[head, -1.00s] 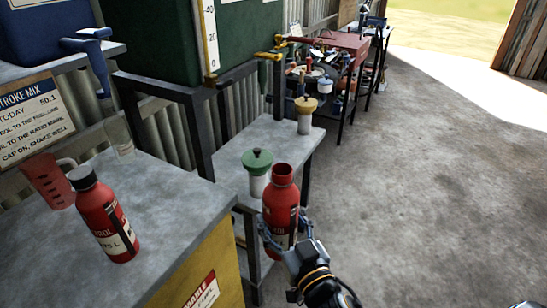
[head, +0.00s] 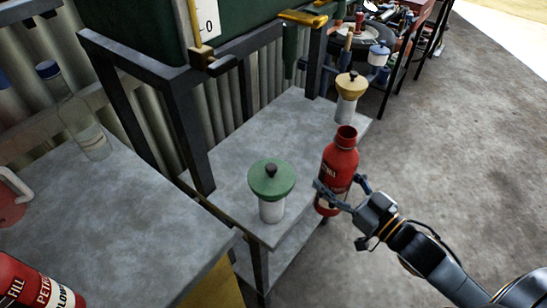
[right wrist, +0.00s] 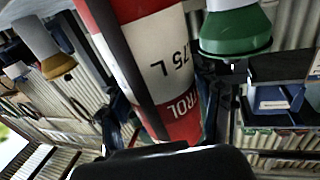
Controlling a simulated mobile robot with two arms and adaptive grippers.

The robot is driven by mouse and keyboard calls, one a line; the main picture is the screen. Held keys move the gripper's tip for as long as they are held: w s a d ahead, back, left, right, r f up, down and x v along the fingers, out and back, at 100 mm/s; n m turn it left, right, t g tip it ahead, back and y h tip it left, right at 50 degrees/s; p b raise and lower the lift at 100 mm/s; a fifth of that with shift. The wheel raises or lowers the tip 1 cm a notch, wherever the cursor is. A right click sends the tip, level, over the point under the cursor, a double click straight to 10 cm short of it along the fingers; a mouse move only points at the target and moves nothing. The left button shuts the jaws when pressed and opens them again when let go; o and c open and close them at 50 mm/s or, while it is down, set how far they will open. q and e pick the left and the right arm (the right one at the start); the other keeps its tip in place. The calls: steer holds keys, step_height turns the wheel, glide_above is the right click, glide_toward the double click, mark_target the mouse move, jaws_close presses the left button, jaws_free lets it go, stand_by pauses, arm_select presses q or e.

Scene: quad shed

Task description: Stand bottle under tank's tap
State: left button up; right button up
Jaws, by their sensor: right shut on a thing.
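My right gripper (head: 342,194) is shut around the lower part of an open-topped red bottle (head: 341,160), which is roughly upright. The bottle is at the right edge of the low metal bench (head: 240,150); I cannot tell its height over the floor. Its white label (right wrist: 158,55) fills the middle of the right wrist view. The dark green tank (head: 135,30) stands on a frame at the back. A brass tap (head: 303,17) with a green spout (head: 290,48) hangs over the bench's far part, behind and left of the bottle. My left gripper is out of view.
A green-lidded container (head: 271,185) stands on the bench left of the bottle, a yellow-lidded one (head: 349,95) behind it. Another red bottle (head: 40,285), a clear bottle (head: 78,115) and a red jug (head: 12,200) are on the left counter. The bench middle is clear.

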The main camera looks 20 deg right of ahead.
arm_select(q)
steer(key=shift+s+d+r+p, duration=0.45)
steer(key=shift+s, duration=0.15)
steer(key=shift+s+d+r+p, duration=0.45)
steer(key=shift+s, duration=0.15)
arm_select(e)
steer(key=f+x, duration=0.3)
steer(key=x, duration=1.4)
steer(key=shift+f, duration=0.15)
steer(key=shift+f, duration=0.2)
steer(key=o, duration=1.2)
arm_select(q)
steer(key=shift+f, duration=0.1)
